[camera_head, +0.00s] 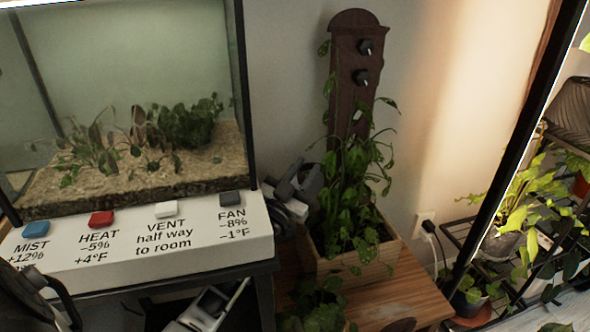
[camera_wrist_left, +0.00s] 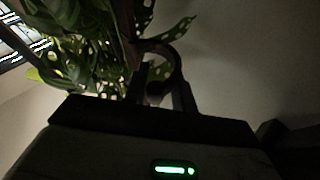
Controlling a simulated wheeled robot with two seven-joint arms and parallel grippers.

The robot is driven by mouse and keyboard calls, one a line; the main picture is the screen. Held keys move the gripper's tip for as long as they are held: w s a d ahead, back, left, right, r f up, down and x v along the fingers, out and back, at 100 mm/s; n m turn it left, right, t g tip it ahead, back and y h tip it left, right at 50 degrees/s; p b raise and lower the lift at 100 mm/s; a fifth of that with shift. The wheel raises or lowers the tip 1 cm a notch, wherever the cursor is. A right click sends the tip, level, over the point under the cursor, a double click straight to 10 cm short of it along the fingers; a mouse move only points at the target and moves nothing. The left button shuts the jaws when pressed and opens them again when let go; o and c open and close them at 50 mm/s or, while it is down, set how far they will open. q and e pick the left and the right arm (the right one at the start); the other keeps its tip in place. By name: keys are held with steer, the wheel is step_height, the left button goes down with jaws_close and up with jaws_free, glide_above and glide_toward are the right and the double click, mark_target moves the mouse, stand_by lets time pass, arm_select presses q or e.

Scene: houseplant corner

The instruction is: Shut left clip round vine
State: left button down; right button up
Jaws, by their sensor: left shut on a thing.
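The vine (camera_head: 355,160) climbs a dark brown board (camera_head: 352,28) from a wooden planter. Two dark clips sit on the board, one upper (camera_head: 365,47) and one lower (camera_head: 361,77). My left gripper (camera_head: 303,184) is at the planter's left, beside the lower leaves. In the left wrist view its fingers (camera_wrist_left: 164,92) are closed at the base of a dark curved clip (camera_wrist_left: 165,47). Leaves (camera_wrist_left: 95,50) lie close to the left of this clip. I cannot tell whether a stem runs inside it or whether its loop is fully closed.
A glass terrarium (camera_head: 120,45) stands at the left on a white panel (camera_head: 190,245) with several coloured buttons. The wooden planter (camera_head: 352,268) stands on a wooden table (camera_head: 405,290). A plant rack (camera_head: 470,225) stands at the right. Bare wall lies right of the board.

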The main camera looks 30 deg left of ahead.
arm_select(q)
steer(key=shift+d+f, duration=0.1)
steer(key=shift+d, duration=0.1)
arm_select(e)
steer(key=shift+s, duration=0.1)
arm_select(q)
steer(key=c, duration=1.3)
jaws_free()
steer(key=shift+o, duration=0.8)
arm_select(e)
steer(key=shift+s+f, duration=0.1)
steer(key=shift+s, duration=0.05)
arm_select(q)
steer(key=p+v, duration=0.1)
steer(key=v, duration=1.5)
arm_select(e)
steer(key=shift+d+r+t, duration=0.15)
steer(key=shift+d+r, duration=0.05)
steer(key=shift+r, duration=0.35)
steer(key=shift+d+r+t, duration=0.15)
steer(key=shift+r, duration=0.4)
